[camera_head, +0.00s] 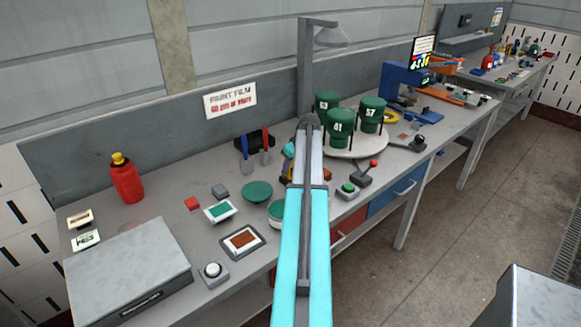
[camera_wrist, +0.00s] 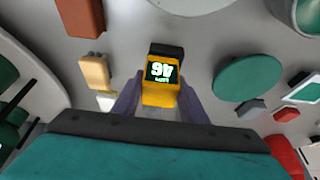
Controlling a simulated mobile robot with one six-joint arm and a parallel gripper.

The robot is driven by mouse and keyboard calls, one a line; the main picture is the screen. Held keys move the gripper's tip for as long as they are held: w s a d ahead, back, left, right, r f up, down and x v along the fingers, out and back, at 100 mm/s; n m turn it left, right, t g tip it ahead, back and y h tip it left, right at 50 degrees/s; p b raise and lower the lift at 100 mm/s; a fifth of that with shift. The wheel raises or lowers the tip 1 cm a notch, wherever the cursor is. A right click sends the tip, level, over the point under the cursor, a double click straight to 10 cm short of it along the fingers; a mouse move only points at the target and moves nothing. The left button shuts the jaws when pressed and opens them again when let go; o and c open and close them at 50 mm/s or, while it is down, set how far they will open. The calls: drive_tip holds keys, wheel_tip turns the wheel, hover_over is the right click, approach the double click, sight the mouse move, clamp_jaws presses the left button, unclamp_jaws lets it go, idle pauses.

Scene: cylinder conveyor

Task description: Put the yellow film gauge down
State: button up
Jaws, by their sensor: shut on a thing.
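The yellow film gauge (camera_wrist: 160,94) is in the middle of the wrist view, with a dark top end and a lit display showing green-white digits upside down. My gripper (camera_wrist: 157,103) is shut on it, one finger along each side. In the head view my arm covers most of the gripper, and only a small yellow and dark bit of the gauge (camera_head: 286,170) shows at the arm's left edge, over the workbench (camera_head: 158,219). I cannot tell whether the gauge touches the bench top.
A green disc (camera_head: 257,191), a green-topped panel (camera_head: 220,211) and a brown-red panel (camera_head: 242,241) lie left of my arm. A round turntable (camera_head: 356,147) with green cans stands right. A red bottle (camera_head: 126,178) and a grey case (camera_head: 130,268) are far left.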

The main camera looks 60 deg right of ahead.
drive_tip(key=shift+f, duration=0.2)
drive_tip(key=o, duration=0.9)
drive_tip(key=shift+o, duration=0.2)
drive_tip(key=shift+r, duration=0.25)
drive_tip(key=b+v, duration=0.3)
drive_tip(key=v, duration=0.9)
